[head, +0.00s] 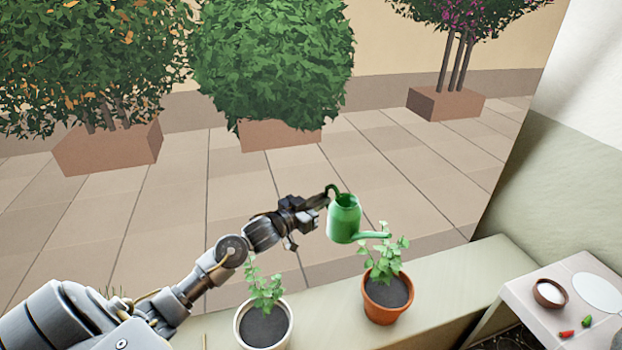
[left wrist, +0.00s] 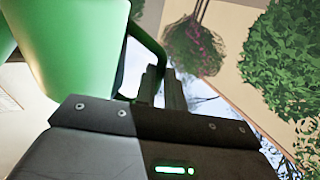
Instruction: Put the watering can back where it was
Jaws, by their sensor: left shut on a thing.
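The green watering can (head: 343,220) hangs in the air in the head view, its spout pointing right over the plant in the orange pot. My left gripper (head: 326,192) is shut on the can's handle at its upper left. In the left wrist view the can's green body (left wrist: 75,50) fills the upper left, and the dark green handle (left wrist: 150,62) runs to my left gripper's fingers (left wrist: 163,90). The can looks roughly upright, slightly tilted. My right gripper is not in view.
An orange pot (head: 384,312) and a white pot (head: 240,328), each with a plant, stand on a pale ledge (head: 450,290). A small table (head: 530,300) at right holds a bowl (head: 550,291), a white plate (head: 597,292) and red and green peppers. Large planters stand on the tiled floor behind.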

